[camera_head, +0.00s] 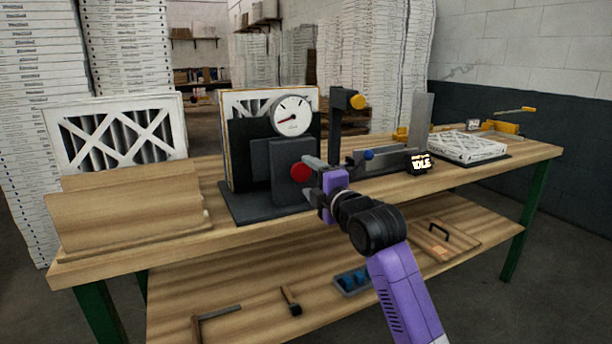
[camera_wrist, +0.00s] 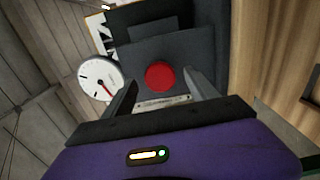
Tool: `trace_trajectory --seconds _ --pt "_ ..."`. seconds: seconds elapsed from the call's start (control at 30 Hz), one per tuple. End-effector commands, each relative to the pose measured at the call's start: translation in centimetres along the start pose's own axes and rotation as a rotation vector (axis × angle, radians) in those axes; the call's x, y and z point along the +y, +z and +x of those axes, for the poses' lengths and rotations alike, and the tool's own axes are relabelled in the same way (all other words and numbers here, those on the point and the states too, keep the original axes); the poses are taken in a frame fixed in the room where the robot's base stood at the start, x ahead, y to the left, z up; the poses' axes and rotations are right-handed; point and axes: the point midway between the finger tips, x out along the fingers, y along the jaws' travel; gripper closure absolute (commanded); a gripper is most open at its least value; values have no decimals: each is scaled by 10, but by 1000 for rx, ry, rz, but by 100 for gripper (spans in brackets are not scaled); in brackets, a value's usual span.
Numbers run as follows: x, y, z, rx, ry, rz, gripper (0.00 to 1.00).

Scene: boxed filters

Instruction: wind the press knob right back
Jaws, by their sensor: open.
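The press (camera_head: 270,160) is a dark grey fixture on the bench, with a boxed filter (camera_head: 240,100) upright in its back. Its red round knob (camera_head: 300,172) sits on the front block, and a white dial gauge (camera_head: 291,116) with a red needle is mounted on top. In the wrist view the red knob (camera_wrist: 160,76) lies ahead, between the fingers' directions, with the gauge (camera_wrist: 103,79) to its left. My gripper (camera_head: 312,178) is open close to the knob; its fingers (camera_wrist: 160,92) show on either side of the knob. I cannot tell whether they touch it.
A wooden rack (camera_head: 130,210) with a filter (camera_head: 120,135) stands on the left. Hand tools lie on the lower shelf (camera_head: 250,300).

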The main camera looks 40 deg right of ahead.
Motion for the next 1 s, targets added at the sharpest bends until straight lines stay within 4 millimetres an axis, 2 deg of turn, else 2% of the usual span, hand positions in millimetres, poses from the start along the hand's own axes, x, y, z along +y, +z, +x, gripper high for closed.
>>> trace_trajectory --seconds 0.1,0.33,1.0 --pt "0 0 -22 0 0 0 33" --pt "-1 -1 -47 2 0 0 33" --pt "0 -1 -51 2 -1 3 33"
